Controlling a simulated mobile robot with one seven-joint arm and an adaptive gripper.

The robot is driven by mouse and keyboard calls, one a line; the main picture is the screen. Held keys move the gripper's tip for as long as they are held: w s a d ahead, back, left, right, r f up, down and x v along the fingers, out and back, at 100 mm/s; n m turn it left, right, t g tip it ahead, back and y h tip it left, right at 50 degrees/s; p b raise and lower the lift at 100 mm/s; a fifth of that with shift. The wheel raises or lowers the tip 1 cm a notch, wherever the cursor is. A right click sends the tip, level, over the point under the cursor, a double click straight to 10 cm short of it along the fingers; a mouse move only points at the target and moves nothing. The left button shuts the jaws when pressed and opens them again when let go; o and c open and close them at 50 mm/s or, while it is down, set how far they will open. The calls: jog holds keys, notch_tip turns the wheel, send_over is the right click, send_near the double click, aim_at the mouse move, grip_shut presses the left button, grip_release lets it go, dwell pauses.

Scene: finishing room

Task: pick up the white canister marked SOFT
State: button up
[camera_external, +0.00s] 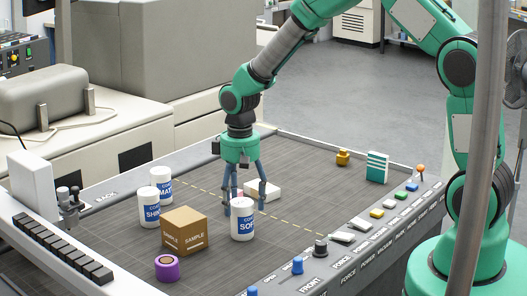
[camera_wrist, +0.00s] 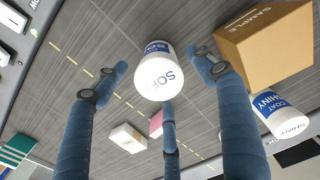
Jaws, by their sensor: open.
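The white canister marked SOFT, with a blue label band (camera_external: 242,219), stands upright on the grey bench surface near the front middle. In the wrist view its lettered top faces me (camera_wrist: 158,78), and it lies in the gap between my spread fingers. My gripper (camera_external: 243,203) points down just behind and above the canister in the external view, which hides part of the fingertips. In the wrist view my gripper (camera_wrist: 160,68) is open and empty, with two fingers flanking the canister and a third below it. I cannot tell whether any finger touches it.
A brown SAMPLE box (camera_external: 184,231) stands left of the canister, with canisters marked SHINY (camera_external: 149,207) and MATT (camera_external: 161,186) behind it. A purple roll (camera_external: 167,268) is in front. A white box (camera_external: 263,190) lies behind my fingers. Panel knobs (camera_external: 321,247) line the right edge.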

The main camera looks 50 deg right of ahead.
aim_at(242, 217)
jog(key=shift+f, duration=0.6)
jog(key=shift+f, duration=0.15)
jog(key=shift+s+f, duration=0.1)
jog(key=shift+f, duration=2.35)
jog(key=c, duration=1.5)
jog(key=shift+r, duration=0.15)
jog(key=shift+r, duration=0.5)
jog(key=shift+s+r, duration=0.2)
jog(key=shift+r, duration=0.4)
jog(key=shift+s+r, duration=0.2)
jog(key=shift+r, duration=0.4)
jog(key=s, duration=0.5)
jog(key=s+r, duration=0.1)
jog(key=s, duration=0.9)
jog(key=shift+s+d+r, duration=0.1)
jog(key=shift+d+r, duration=0.05)
jog(key=shift+d, duration=0.1)
